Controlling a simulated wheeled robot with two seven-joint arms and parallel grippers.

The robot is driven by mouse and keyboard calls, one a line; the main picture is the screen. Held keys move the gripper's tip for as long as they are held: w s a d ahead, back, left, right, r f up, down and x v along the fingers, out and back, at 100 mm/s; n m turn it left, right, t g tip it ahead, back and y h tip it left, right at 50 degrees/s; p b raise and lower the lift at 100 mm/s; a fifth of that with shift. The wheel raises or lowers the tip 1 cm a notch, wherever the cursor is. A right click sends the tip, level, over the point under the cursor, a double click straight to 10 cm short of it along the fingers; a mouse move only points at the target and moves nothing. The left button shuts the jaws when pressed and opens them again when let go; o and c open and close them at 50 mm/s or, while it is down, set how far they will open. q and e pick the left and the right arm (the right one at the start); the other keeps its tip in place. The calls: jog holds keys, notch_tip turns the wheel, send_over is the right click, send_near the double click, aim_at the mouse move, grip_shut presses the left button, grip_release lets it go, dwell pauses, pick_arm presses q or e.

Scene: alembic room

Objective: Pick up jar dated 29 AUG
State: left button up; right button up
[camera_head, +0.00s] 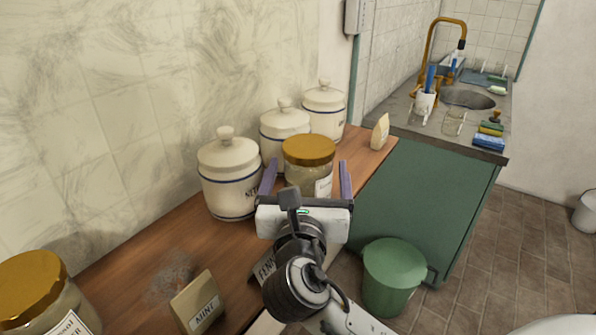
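A glass jar with a gold lid (308,151) stands on the wooden counter in front of the white canisters. Part of its pale label shows, but I cannot read a date on it. A second gold-lidded jar (32,290) with a handwritten label stands at the lower left, cut by the picture's edge; no date is readable there either. My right gripper (306,177) is open, its two purple fingers apart on either side of the first jar's lower body in this view. I cannot tell whether they touch it. The gripper hides the jar's base. My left gripper is out of view.
Several white lidded canisters (229,170) line the wall behind the jar. A small packet (380,132) stands at the far end. A green bin (393,275) stands on the floor.

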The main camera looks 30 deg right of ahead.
jog(key=shift+w+d, duration=0.2)
jog(key=shift+w, duration=0.1)
jog(key=shift+s+r, duration=0.1)
jog(key=shift+s, duration=0.05)
jog(key=c, duration=1.4)
jog(key=shift+r, duration=0.15)
